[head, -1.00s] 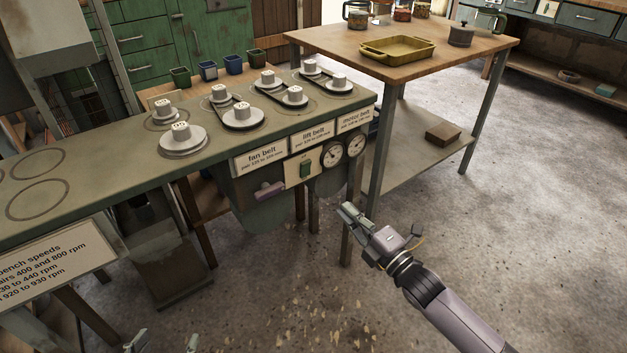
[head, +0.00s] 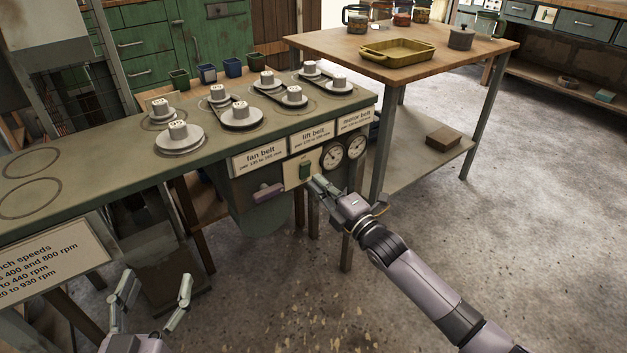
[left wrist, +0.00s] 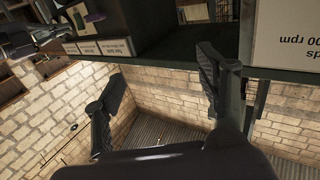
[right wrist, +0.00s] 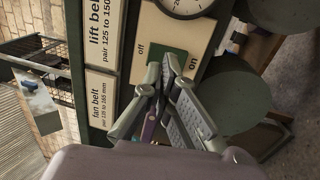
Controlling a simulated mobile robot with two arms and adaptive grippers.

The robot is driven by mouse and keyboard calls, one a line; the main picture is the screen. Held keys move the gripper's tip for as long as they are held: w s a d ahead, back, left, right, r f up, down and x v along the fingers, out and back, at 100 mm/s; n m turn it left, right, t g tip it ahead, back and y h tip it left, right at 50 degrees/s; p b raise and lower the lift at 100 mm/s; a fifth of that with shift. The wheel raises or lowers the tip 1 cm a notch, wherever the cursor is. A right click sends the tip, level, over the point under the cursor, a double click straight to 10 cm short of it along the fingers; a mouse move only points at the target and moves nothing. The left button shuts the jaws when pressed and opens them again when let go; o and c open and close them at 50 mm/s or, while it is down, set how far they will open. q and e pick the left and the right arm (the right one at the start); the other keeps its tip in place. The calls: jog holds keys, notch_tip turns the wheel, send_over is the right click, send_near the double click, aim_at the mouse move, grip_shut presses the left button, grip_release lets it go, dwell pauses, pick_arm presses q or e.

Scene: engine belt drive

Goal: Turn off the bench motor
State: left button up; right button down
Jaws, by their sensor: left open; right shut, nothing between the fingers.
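The bench motor's switch is a green rocker (head: 305,171) on a cream plate on the bench's front panel. In the right wrist view the green rocker (right wrist: 168,58) sits between the words "off" and "on", partly hidden by my fingers. My right gripper (head: 318,184) is shut and empty, its tips at or just in front of the rocker; I cannot tell whether they touch. It also shows in the right wrist view (right wrist: 160,75). My left gripper (head: 154,288) is open and empty, low in front of the bench; it also shows in the left wrist view (left wrist: 163,80).
Two dials (head: 344,152) sit right of the switch, and a mauve handle (head: 268,190) sticks out at its lower left. Several pulleys with belts (head: 241,116) stand on the bench top (head: 100,160). A wooden table (head: 440,62) stands behind at the right.

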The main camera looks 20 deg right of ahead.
aim_at(306, 171)
pick_arm(q)
jog(key=shift+s+d+r+t+h+b, duration=0.1)
jog(key=shift+d+r+t+h+b, duration=0.15)
jog(key=shift+r+t, duration=0.7)
jog(key=shift+s+r+t+h+b, duration=0.1)
jog(key=shift+r+t+h, duration=0.3)
jog(key=shift+r, duration=0.9)
pick_arm(e)
jog(key=shift+x, duration=1.5)
